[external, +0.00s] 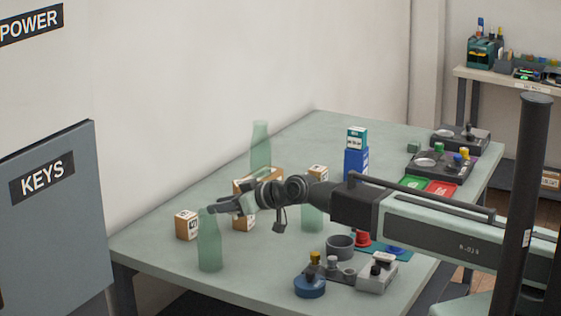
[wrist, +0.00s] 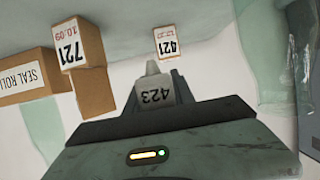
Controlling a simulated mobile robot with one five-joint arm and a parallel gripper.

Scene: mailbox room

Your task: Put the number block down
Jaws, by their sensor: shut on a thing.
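My gripper (external: 222,206) reaches out over the left part of the green table (external: 150,245). In the wrist view my gripper (wrist: 155,95) is shut on a pale number block (wrist: 153,92) marked 423, which reads upside down. In the external view I cannot make out the held block clearly at the fingers. A cardboard block marked 421 (wrist: 169,42) lies beyond the fingertips in the wrist view. A taller cardboard block marked 721 (wrist: 85,75) stands left of it, beside a long SEAL ROLL box (wrist: 22,82). A cardboard block (external: 187,225) stands left of my gripper in the external view.
Translucent green bottles stand close by: one in front of my gripper (external: 209,245), one behind (external: 261,145), one under my arm (external: 312,217). A grey cup (external: 340,247), a blue round stand (external: 310,286) and a blue box (external: 356,164) are to the right. The table's left front is clear.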

